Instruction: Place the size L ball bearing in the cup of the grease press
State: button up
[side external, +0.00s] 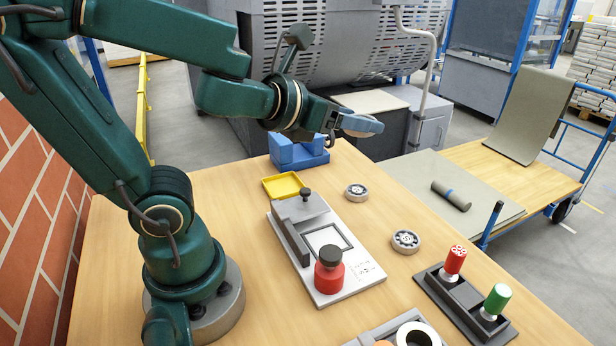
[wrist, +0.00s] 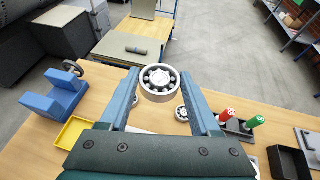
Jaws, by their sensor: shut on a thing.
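My gripper (side external: 362,125) is shut on a ball bearing (wrist: 160,83), a silver ring with a dark race and visible balls. In the wrist view the bearing sits between the two blue-grey fingertips, well above the table. In the side view the fingers hide most of it, and I read no size mark on it. Two more bearings lie flat on the table, one farther back (side external: 357,192) and one nearer (side external: 405,241). A grey fixture with a white ring (side external: 418,335) is cut off at the bottom of the side view. I cannot tell which fixture is the grease press.
A grey plate (side external: 355,280) carries a red, black-topped piece (side external: 329,270). A yellow tray (side external: 284,186) and blue block (side external: 298,151) stand behind it. A dark rack (side external: 465,305) holds red and green pieces at right. The wooden table (side external: 225,200) is bare between them.

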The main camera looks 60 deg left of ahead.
jog(key=w+a+f+n+g+y, duration=0.1)
jog(key=a+f+n+g+y, duration=0.2)
jog(key=a+f+n+y, duration=0.3)
jog(key=a+f, duration=0.3)
jog(key=f, duration=0.2)
jog(key=shift+w+a+n+g+y, duration=0.2)
jog(key=shift+a+n+g+y, duration=0.1)
jog(key=shift+a+g+y, duration=0.1)
jog(key=shift+f, duration=0.1)
send_over(377, 223)
notch_tip(377, 223, down, 7)
jog(key=shift+f, duration=1.8)
jog(key=shift+f, duration=0.15)
jog(key=o, duration=1.5)
jog(key=shift+c, duration=0.2)
